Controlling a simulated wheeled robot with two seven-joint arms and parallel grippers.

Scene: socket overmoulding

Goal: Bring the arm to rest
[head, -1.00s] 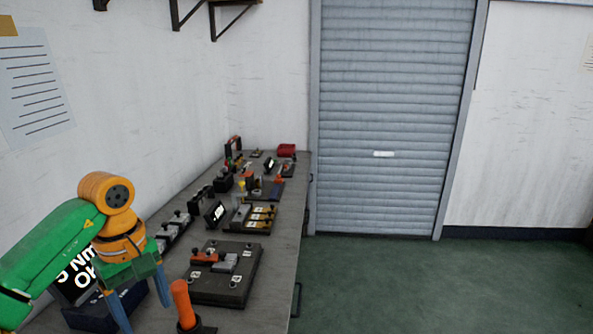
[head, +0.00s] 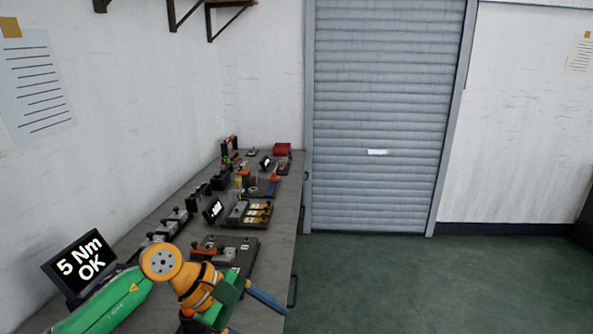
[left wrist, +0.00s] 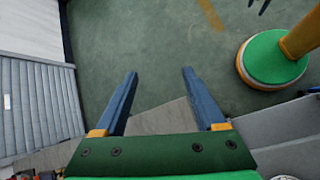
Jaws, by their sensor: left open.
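My left arm (head: 115,300) comes in from the lower left of the head view, green with orange joints. My left gripper (head: 260,321) is low over the front edge of the bench, with its blue fingers pointing down and right. In the left wrist view the left gripper (left wrist: 160,73) has its two fingers wide apart with nothing between them. Green floor and a strip of grey bench lie beyond the fingers.
The grey bench (head: 283,222) runs along the left wall. A dark fixture plate (head: 245,262) lies partly behind my arm. A display (head: 85,265) reads "5 Nm OK". Several fixtures stand farther back. The green floor (head: 400,280) before the shutter (head: 385,100) is clear.

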